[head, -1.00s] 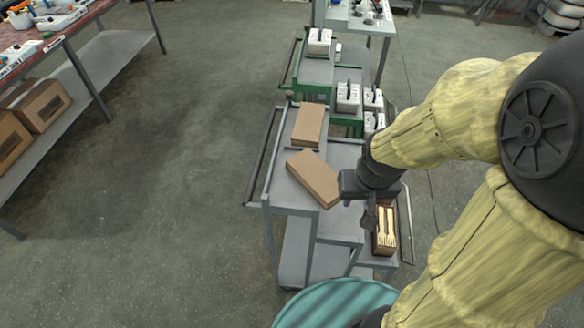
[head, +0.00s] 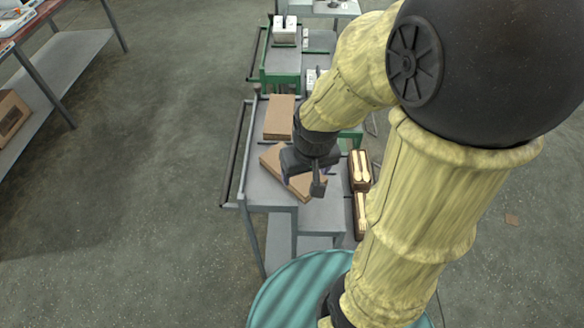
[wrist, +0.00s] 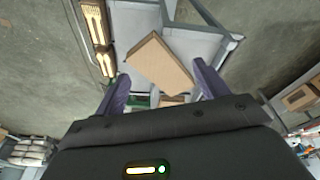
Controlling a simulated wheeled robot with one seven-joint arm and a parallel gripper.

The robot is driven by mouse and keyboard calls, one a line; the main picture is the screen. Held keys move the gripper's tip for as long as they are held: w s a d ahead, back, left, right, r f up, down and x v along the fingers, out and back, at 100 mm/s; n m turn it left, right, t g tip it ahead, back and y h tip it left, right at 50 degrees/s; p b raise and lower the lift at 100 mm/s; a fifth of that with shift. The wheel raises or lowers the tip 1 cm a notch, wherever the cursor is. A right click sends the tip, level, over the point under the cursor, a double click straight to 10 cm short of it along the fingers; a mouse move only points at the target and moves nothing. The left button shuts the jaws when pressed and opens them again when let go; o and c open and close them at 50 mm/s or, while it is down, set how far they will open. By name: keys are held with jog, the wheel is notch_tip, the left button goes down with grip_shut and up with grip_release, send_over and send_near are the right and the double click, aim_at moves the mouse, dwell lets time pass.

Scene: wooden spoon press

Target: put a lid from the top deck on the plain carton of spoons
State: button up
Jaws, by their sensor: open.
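A brown cardboard lid (head: 271,160) lies askew on the cart's grey top deck (head: 262,190), partly hidden by my gripper (head: 303,182). A second lid (head: 279,112) lies straight behind it. In the wrist view the near lid (wrist: 160,62) shows beyond and between the spread fingers of my gripper (wrist: 161,72). The fingers are open with nothing held; contact cannot be told. Two open cartons of wooden spoons, one farther (head: 360,170) and one nearer (head: 361,215), stand lower at the deck's right. I cannot tell which is plain.
A green cart (head: 287,74) with white holders (head: 285,30) stands behind. A workbench with a lower shelf (head: 75,57) is at the left. The cart's handle rail (head: 234,150) runs along its left side. The floor between bench and cart is clear.

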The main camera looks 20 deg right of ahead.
aim_at(299, 186)
jog(key=o, duration=0.5)
jog(key=w+r+n+p, duration=0.1)
jog(key=w, duration=0.3)
jog(key=w+n+g+p, duration=0.1)
jog(key=w+n+p, duration=0.1)
jog(key=w, duration=0.2)
jog(key=w+r+n+g+p, duration=0.1)
jog(key=w+n+p, duration=0.1)
jog(key=w, duration=0.2)
jog(key=shift+w+d+r, duration=0.15)
jog(key=shift+d+r, duration=0.15)
jog(key=shift+d, duration=0.05)
jog(key=shift+f, duration=0.1)
notch_tip(299, 186, down, 11)
jog(key=shift+f+p, duration=0.15)
jog(key=shift+p, duration=0.2)
jog(key=shift+f, duration=0.4)
jog(key=shift+w+f+p, duration=0.1)
jog(key=shift+f+p, duration=0.45)
jog(key=shift+f, duration=2.05)
jog(key=shift+c, duration=0.3)
